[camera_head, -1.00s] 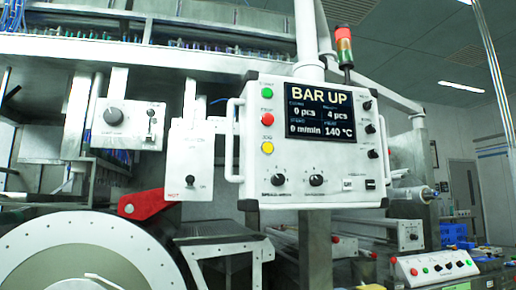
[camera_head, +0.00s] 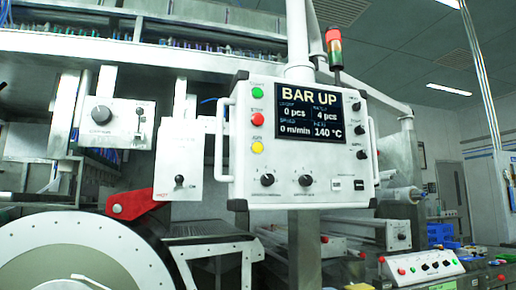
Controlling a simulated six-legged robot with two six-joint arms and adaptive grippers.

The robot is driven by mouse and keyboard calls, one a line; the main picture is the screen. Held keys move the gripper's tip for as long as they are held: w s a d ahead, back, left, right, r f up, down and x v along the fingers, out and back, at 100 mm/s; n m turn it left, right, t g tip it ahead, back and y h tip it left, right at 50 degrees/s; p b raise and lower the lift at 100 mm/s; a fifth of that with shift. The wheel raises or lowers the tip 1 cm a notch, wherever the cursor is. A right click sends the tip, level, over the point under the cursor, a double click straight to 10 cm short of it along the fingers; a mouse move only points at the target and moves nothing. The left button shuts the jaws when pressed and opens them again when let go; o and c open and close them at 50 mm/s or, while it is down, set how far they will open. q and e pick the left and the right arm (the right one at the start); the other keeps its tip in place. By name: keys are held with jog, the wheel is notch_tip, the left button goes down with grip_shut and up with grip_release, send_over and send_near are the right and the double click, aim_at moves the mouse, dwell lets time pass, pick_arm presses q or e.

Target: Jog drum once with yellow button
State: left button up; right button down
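The yellow button (camera_head: 257,147) is the lowest of three buttons in a column at the left of the white control panel (camera_head: 235,175). A red button (camera_head: 257,119) and a green button (camera_head: 257,92) sit above it. The panel's screen (camera_head: 309,114) reads BAR UP, 0 pcs, 4 pcs, 0 m/min and 140 °C. A large pale drum (camera_head: 80,245) with a dotted rim shows at the lower left, cut off by the picture edge. Neither gripper shows in the view, and nothing covers the yellow button.
A red lever (camera_head: 135,202) stands above the drum. White boxes with a knob (camera_head: 103,114) and a switch (camera_head: 179,181) hang left of the panel. Panel handles (camera_head: 225,140) stick out at its sides. A small sloped console (camera_head: 424,266) stands at lower right.

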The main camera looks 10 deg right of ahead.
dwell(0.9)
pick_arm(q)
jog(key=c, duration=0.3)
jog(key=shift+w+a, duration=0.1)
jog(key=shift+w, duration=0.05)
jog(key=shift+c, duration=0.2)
